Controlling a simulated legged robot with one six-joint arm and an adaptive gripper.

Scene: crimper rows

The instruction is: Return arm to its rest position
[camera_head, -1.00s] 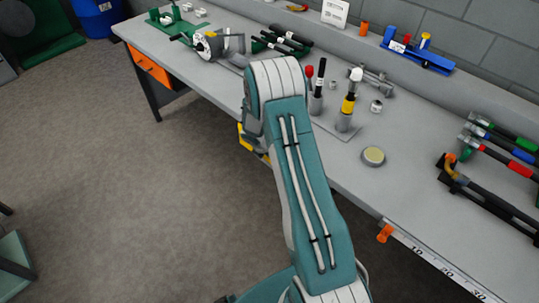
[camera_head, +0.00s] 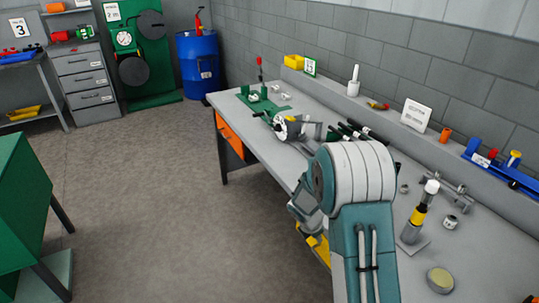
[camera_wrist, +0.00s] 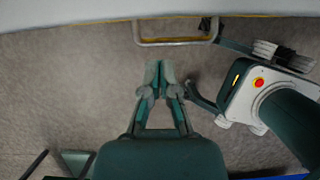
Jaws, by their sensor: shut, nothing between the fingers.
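My gripper (camera_wrist: 160,78) shows in the wrist view with its two fingertips together and nothing between them. It hangs over bare grey floor. In the head view my teal and white arm reaches up along the front of the workbench (camera_head: 285,103), and its upper joint hides part of the bench top. The gripper's fingers cannot be made out there.
The bench holds a clamp-like tool (camera_head: 290,128), a yellow-banded post (camera_head: 415,218) and a round tin (camera_head: 440,279). A blue drum (camera_head: 197,65) and grey drawers (camera_head: 86,80) stand behind. A green cabinet (camera_head: 22,205) is at left. Floor between is clear.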

